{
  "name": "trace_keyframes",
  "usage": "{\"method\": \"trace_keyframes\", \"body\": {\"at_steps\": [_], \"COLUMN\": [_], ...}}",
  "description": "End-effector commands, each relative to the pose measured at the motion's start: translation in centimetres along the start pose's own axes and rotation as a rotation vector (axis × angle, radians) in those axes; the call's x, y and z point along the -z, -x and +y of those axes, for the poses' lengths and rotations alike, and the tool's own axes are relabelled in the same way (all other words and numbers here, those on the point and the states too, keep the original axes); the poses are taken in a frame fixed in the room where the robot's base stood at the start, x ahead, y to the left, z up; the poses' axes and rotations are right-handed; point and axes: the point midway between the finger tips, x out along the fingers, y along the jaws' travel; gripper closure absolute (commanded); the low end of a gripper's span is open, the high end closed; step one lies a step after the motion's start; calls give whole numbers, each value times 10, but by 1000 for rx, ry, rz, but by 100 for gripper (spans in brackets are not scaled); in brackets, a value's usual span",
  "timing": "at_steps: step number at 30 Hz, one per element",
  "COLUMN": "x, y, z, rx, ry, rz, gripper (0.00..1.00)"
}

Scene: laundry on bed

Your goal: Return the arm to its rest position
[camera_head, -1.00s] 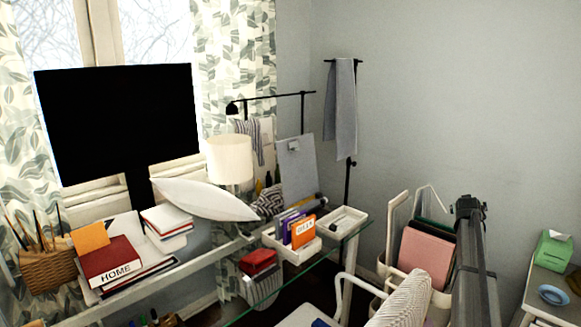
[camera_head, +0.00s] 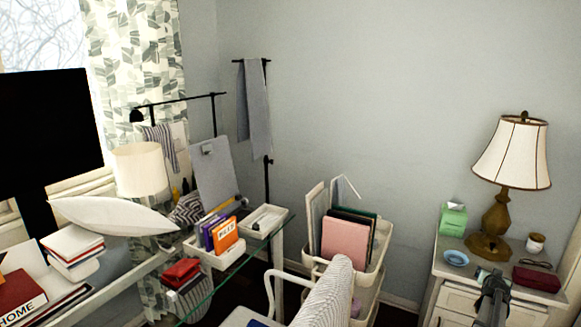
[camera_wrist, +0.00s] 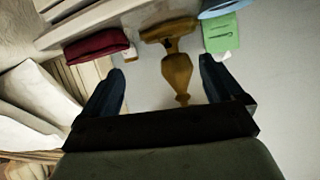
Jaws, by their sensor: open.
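My gripper (camera_wrist: 162,72) is open and empty in the wrist view, its two dark fingers spread apart. The brass lamp base (camera_wrist: 177,68) shows beyond and between the fingers; I see no contact. In the head view the end of my arm (camera_head: 491,287) shows at the lower right, in front of the white nightstand (camera_head: 449,298). The fingers are hard to make out there.
The nightstand carries a lamp (camera_head: 495,215), a green tissue box (camera_head: 453,219), a blue dish (camera_head: 455,258) and a dark red box (camera_head: 536,278). A white cart (camera_head: 374,268) with folders stands left of it. A glass desk (camera_head: 198,305) is further left.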

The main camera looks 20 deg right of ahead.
Motion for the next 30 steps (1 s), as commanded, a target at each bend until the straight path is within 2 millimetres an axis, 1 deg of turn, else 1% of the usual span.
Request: {"method": "trace_keyframes", "body": {"at_steps": [1, 3, 6, 9, 11, 17, 20, 23, 26, 29, 30], "x": [-6, -15, -31, -50, -62, -102, -123, -148, -181, -224, -242], "y": [2, 4, 8, 11, 13, 18, 22, 28, 38, 54, 63], "z": [13, 27, 42, 46, 42, 13, -6, -30, -60, -96, -112], "rx": [-11, -23, -36, -38, -33, -1, 20, 45, 78, 118, 135], "ry": [-15, -36, -60, -77, -80, -73, -62, -47, -23, 9, 24], "rz": [-1, -2, -10, -29, -46, -115, -156, -204, -268, -352, -388], "gripper": [6, 6, 6, 6, 6, 6, 6, 6, 6, 6, 6]}}
